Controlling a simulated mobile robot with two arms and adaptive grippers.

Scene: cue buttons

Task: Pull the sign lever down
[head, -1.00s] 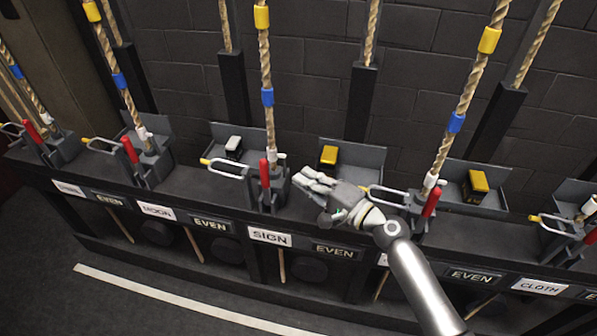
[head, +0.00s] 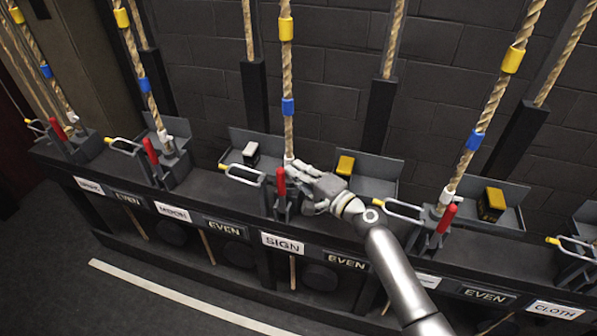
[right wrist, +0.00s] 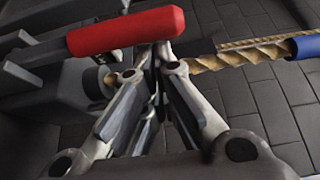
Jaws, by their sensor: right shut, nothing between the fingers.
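The sign lever (head: 281,182) has a red handle and stands upright above the white SIGN label (head: 283,242). It also shows in the right wrist view (right wrist: 125,32), lying across the top left, just beyond my fingertips. My right gripper (head: 296,174) is shut and empty, close beside the red handle on its right. In the right wrist view the fingers (right wrist: 150,65) come together right by the handle; I cannot tell whether they touch it. The rope (head: 288,125) rises behind the lever. My left gripper is not in view.
More red levers stand along the black rail, one on the left (head: 151,151) and one on the right (head: 446,218). A wire loop with a yellow tip (head: 243,174) sticks out left of the sign lever. A yellow block (head: 345,166) sits behind my right gripper.

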